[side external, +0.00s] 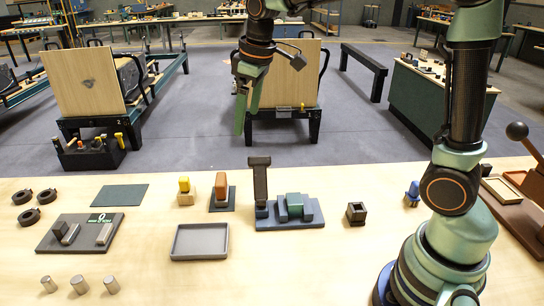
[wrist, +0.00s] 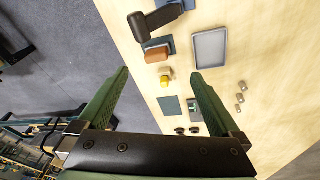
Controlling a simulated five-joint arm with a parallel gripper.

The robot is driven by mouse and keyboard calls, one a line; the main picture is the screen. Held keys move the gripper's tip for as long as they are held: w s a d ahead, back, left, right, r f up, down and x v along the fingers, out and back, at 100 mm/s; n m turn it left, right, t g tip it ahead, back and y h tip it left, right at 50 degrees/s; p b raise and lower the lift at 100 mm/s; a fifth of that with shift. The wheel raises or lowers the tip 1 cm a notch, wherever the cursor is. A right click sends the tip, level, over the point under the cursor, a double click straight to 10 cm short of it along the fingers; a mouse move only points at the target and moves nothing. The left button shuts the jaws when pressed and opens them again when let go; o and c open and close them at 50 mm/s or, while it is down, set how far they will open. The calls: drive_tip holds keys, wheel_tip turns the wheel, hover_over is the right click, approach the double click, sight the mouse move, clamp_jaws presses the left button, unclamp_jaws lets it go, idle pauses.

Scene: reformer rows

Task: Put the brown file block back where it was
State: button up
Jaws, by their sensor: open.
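The brown file block (side external: 221,185) stands upright on a small dark pad (side external: 230,205) near the middle left of the table. In the wrist view the block (wrist: 156,54) shows beyond my fingertips, with part of a blue-grey pad beside it. My gripper (side external: 240,130) hangs above and behind the table's far edge, clear of the block. In the wrist view my gripper (wrist: 160,76) has its two green fingers wide apart, with nothing held between them.
A wooden block with a yellow top (side external: 184,187) stands just left of the brown block. A tall dark post (side external: 260,180) rises to its right by a blue stepped fixture (side external: 291,224). A grey tray (side external: 200,256) lies in front. A flat dark green mat (side external: 119,195) lies further left.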

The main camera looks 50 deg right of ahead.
drive_tip(key=s+d+f+m+t, duration=0.1)
drive_tip(key=s+m+t, duration=0.2)
drive_tip(key=s, duration=1.2)
drive_tip(key=shift+m, duration=0.9)
drive_tip(key=shift+d, duration=0.1)
